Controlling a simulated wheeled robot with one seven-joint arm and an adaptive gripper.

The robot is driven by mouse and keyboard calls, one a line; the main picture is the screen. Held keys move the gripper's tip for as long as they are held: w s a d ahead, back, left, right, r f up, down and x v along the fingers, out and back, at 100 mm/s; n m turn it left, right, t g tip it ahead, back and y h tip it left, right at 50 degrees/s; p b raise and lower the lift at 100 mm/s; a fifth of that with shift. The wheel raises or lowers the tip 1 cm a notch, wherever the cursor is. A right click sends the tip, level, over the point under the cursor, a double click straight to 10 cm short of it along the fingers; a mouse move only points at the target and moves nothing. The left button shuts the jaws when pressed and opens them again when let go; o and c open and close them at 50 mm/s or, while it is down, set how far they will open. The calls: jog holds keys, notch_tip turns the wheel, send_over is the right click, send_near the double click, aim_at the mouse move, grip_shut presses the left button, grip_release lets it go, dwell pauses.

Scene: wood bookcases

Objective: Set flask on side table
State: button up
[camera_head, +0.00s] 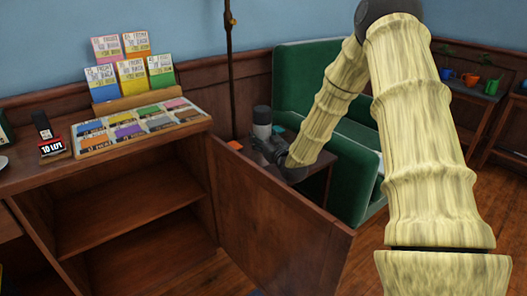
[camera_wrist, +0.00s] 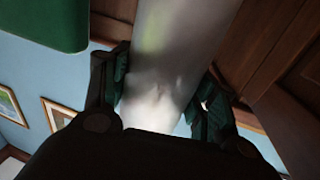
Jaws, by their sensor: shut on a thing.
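The flask (camera_head: 262,131), a pale grey cylinder with a dark top, stands roughly upright in my gripper (camera_head: 268,148) beyond the bookcase's end. In the wrist view the flask (camera_wrist: 170,50) fills the space between the two fingers of my gripper (camera_wrist: 162,95), which are shut on it. A small dark wooden side table (camera_head: 318,180) shows beside the green seat, partly hidden behind my arm and the wooden panel. I cannot tell whether the flask's base touches the table, since my gripper and the panel cover it.
A green high-backed bench (camera_head: 300,75) stands behind my arm. A wooden panel (camera_head: 275,225) rises in front of the side table. The bookcase (camera_head: 120,215) at left bears cards and a card rack (camera_head: 135,100). A thin dark pole (camera_head: 229,70) stands behind. Colored mugs (camera_head: 470,80) stand at right.

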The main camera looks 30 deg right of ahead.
jog(key=shift+f+b, duration=0.4)
jog(key=shift+f, duration=1.85)
jog(key=shift+f, duration=0.15)
jog(key=o, duration=1.3)
jog(key=s+a+p, duration=0.1)
jog(key=s, duration=1.1)
jog(key=shift+a, duration=0.25)
jog(key=shift+p, duration=0.3)
